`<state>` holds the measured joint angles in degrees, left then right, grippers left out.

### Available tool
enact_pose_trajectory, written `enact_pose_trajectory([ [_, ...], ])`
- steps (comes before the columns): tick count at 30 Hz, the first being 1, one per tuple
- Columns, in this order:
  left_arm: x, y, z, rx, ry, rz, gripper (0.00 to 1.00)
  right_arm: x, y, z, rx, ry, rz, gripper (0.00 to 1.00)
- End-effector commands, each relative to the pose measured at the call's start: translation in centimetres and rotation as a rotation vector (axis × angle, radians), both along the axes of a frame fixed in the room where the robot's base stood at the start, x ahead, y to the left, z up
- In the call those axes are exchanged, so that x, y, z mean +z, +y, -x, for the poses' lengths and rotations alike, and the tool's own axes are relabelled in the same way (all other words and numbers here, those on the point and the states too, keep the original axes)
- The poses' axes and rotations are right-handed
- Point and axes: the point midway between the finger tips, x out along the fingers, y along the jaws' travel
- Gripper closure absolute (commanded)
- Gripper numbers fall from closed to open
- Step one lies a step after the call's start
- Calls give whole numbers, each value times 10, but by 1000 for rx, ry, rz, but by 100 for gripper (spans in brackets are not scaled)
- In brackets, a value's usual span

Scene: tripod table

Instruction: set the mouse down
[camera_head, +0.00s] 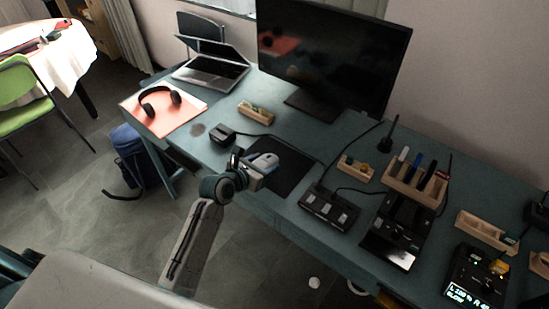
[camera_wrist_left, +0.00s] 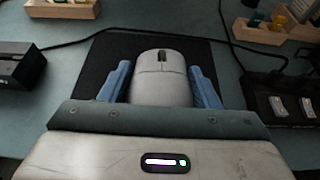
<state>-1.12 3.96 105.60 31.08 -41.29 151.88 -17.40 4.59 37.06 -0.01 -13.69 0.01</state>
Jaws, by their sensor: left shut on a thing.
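A pale grey computer mouse (camera_wrist_left: 162,80) sits between the two blue fingers of my left gripper (camera_wrist_left: 162,88) in the wrist view. The gripper is shut on its sides. In the head view the mouse (camera_head: 265,161) and my left gripper (camera_head: 258,164) are over the black mouse pad (camera_head: 293,174) near the desk's front edge. I cannot tell whether the mouse touches the pad. The pad also shows behind the mouse in the wrist view (camera_wrist_left: 112,50). My right gripper is not in view.
A black device (camera_head: 222,134) stands left of the pad and a black box with buttons (camera_head: 328,208) stands right of it. Cables run behind the pad. A monitor (camera_head: 335,50), a laptop (camera_head: 212,68) and headphones (camera_head: 159,101) are further back. Small wooden trays (camera_head: 256,112) stand on the desk.

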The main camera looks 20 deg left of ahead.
Motion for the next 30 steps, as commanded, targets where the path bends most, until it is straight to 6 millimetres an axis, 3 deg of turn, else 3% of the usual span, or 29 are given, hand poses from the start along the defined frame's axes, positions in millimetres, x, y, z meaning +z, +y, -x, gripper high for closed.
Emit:
enact_pose_trajectory([
  [3,-1,-6,-32,0,-3,2,67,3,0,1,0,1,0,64],
  [9,-5,-11,-60,0,0,0,67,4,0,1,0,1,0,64],
  [14,-11,-12,-64,0,1,1,67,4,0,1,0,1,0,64],
  [21,-41,-12,-63,0,1,1,67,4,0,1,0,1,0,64],
  [30,-43,-12,-63,0,0,0,67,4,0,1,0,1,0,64],
])
